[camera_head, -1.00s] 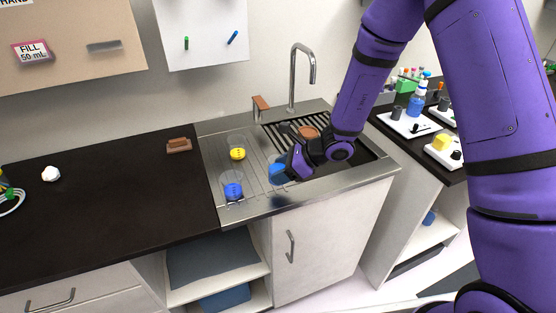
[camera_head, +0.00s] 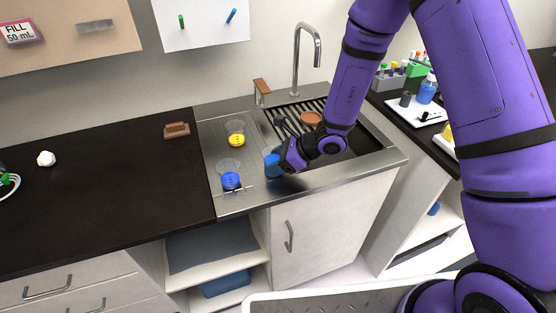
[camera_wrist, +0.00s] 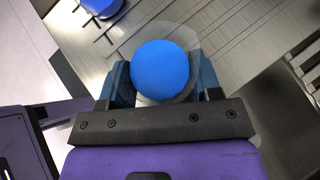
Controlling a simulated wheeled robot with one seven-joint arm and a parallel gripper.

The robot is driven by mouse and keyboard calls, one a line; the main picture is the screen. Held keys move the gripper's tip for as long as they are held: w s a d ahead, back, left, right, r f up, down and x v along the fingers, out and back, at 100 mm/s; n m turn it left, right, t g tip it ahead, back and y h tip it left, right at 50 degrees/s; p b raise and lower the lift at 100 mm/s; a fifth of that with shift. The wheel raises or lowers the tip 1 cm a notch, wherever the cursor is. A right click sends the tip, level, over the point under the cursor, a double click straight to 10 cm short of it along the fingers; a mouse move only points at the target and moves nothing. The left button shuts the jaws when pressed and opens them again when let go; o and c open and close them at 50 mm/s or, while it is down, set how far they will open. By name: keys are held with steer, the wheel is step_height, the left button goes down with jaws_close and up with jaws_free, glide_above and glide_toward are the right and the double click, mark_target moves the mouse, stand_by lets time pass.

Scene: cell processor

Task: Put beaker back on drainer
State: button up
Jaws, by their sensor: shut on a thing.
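My gripper (camera_head: 273,164) is over the right side of the steel drainer (camera_head: 211,141), beside the sink. In the wrist view, my gripper (camera_wrist: 160,78) is shut on a clear round beaker (camera_wrist: 186,36). A blue round shape (camera_wrist: 160,70) shows inside its rim. The drainer's grooved steel (camera_wrist: 222,22) lies behind the held beaker; I cannot tell whether they touch. Another clear beaker with blue contents (camera_head: 230,180) stands on the drainer to the left of my gripper. A clear beaker with yellow contents (camera_head: 237,139) stands farther back on the drainer.
The sink's black rack (camera_head: 290,124) holds a brown round item (camera_head: 311,118). A tall tap (camera_head: 297,62) stands behind. A dark counter (camera_head: 105,190) extends left, with a brown block (camera_head: 176,130) near the drainer. White trays with small items (camera_head: 420,112) are at the right.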

steer(key=shift+f, duration=0.1)
steer(key=o, duration=1.4)
steer(key=shift+d+r, duration=0.15)
steer(key=shift+r, duration=0.1)
steer(key=v, duration=1.1)
steer(key=shift+s+d+r, duration=0.1)
steer(key=shift+d+r, duration=0.1)
steer(key=shift+r, duration=0.05)
